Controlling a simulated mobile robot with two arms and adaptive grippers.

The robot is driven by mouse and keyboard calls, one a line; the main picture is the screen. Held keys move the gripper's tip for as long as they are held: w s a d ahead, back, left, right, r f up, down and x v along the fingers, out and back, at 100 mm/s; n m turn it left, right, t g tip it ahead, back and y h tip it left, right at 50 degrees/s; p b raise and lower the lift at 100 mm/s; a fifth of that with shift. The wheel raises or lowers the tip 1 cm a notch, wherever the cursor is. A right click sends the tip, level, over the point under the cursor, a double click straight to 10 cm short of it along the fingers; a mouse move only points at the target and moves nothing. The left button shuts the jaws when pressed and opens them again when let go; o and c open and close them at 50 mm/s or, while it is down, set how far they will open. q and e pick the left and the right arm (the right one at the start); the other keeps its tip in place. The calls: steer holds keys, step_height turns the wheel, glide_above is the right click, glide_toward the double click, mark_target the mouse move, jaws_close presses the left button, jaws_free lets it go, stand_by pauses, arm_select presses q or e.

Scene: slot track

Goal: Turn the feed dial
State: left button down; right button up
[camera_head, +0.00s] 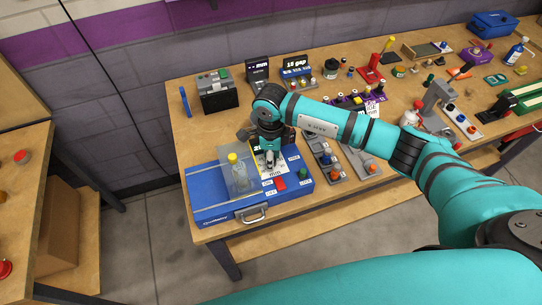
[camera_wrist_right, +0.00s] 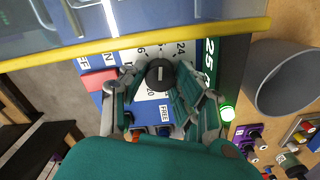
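The feed dial (camera_wrist_right: 160,74) is a round black knob with a pale pointer line, on a white numbered plate (camera_wrist_right: 150,92) in the right wrist view. The plate belongs to a blue box (camera_head: 225,205) at the table's near left corner in the head view. My right gripper (camera_wrist_right: 157,72) is over the plate with a finger on each side of the dial. The fingers are spread; I cannot tell whether they touch the knob. In the head view my right gripper (camera_head: 268,158) points down at the box and hides the dial. My left gripper is not in view.
A clear cover with a yellow knob (camera_head: 233,158) stands left of my right gripper. A red button (camera_head: 279,183) and a green knob (camera_head: 303,173) are close by on the box. Several fixtures and tools crowd the table behind and right.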

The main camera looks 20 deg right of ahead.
jaws_close()
steer(key=m+b, duration=0.2)
steer(key=m, duration=0.1)
steer(key=shift+r+m+b, duration=0.1)
steer(key=shift+m+b, duration=0.8)
steer(key=shift+m, duration=1.5)
steer(key=shift+w, duration=0.1)
steer(key=shift+o, duration=1.9)
jaws_free()
